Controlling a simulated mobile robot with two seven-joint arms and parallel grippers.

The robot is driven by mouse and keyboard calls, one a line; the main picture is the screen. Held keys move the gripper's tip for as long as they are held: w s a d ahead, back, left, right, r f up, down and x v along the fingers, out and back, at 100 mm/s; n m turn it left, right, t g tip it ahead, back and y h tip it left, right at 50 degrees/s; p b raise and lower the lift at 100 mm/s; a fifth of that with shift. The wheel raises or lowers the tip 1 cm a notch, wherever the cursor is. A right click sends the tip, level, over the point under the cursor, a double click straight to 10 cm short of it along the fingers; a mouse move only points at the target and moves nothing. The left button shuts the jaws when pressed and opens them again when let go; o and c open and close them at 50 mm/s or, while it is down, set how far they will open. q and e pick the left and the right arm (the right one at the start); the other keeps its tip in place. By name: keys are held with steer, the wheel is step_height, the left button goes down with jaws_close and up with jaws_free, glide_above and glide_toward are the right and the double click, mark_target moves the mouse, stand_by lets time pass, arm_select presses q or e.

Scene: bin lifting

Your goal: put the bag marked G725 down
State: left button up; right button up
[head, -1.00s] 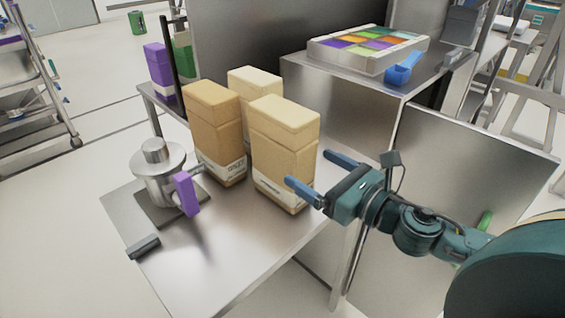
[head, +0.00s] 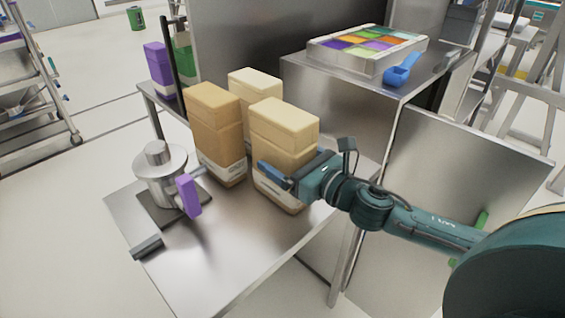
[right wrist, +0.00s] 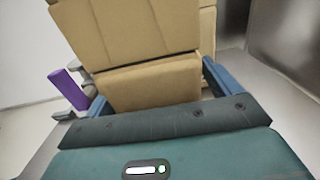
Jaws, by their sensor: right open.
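Three tan paper bags stand upright on the steel table (head: 225,262): a front right bag (head: 285,122), a left bag (head: 213,110) and a paler back bag (head: 256,80). Their labels are too small or covered to read, so I cannot tell which is G725. My right gripper (head: 285,166) is open around the lower part of the front right bag. In the right wrist view this bag (right wrist: 135,40) stands between the two blue fingers, one on each side. Whether they touch it is unclear. My left gripper is not in view.
A steel scale-like device (head: 160,175) with a purple handle (head: 189,196) is left of the bags. A raised steel shelf (head: 335,90) behind holds a tray of coloured compartments (head: 330,58) and a blue scoop (head: 402,70). The table's front area is clear.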

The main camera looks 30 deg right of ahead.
jaws_close()
steer(key=shift+w+r, duration=0.1)
steer(key=shift+r, duration=0.15)
stand_by(1.0)
